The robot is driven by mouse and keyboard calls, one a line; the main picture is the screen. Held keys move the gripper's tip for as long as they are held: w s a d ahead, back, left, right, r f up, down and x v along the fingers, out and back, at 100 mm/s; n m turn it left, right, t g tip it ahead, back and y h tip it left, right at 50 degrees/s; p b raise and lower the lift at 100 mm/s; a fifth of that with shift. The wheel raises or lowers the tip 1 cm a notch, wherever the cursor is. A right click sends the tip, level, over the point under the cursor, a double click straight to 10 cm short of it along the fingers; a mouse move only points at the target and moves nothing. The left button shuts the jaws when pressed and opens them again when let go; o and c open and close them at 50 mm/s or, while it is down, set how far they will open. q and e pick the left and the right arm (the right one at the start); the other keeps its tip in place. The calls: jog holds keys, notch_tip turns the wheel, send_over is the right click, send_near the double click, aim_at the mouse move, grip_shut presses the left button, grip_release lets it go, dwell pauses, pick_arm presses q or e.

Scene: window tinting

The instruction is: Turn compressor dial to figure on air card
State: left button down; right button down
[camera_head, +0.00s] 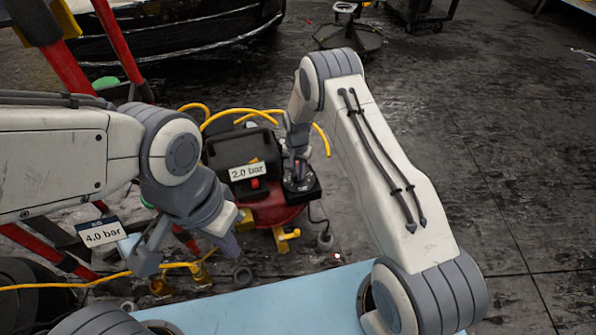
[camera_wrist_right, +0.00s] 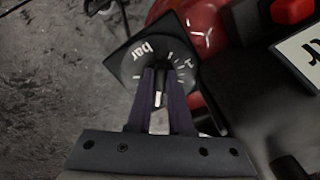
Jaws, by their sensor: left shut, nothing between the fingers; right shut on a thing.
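The compressor (camera_head: 270,211) has a red tank and a black top, and stands on the dark floor in the middle of the head view. Its white readout (camera_head: 248,171) says 2.0 bar. The dial (camera_head: 311,182) is on a black square plate at its right; the wrist view shows the dial face (camera_wrist_right: 150,47) marked "bar". My right gripper (camera_wrist_right: 160,88) is shut on the dial's knob from above, hiding part of it. The air card (camera_head: 103,233) reads 4.0 bar, at the left. My left gripper (camera_head: 230,247) is shut and empty, in front of the compressor's left side.
A red button (camera_head: 254,183) sits under the readout. Yellow hose (camera_head: 240,112) loops behind the compressor, and more runs along the lower left. Red stand legs (camera_head: 65,68) rise at the left. A light blue surface (camera_head: 270,305) is at the front. The floor at right is largely clear.

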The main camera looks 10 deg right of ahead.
aim_at(297, 175)
dwell(0.4)
jog(key=c, duration=0.8)
grip_release()
jog(key=shift+r, duration=0.1)
notch_tip(297, 175, up, 10)
jog(key=p, duration=0.3)
jog(key=shift+r, duration=0.15)
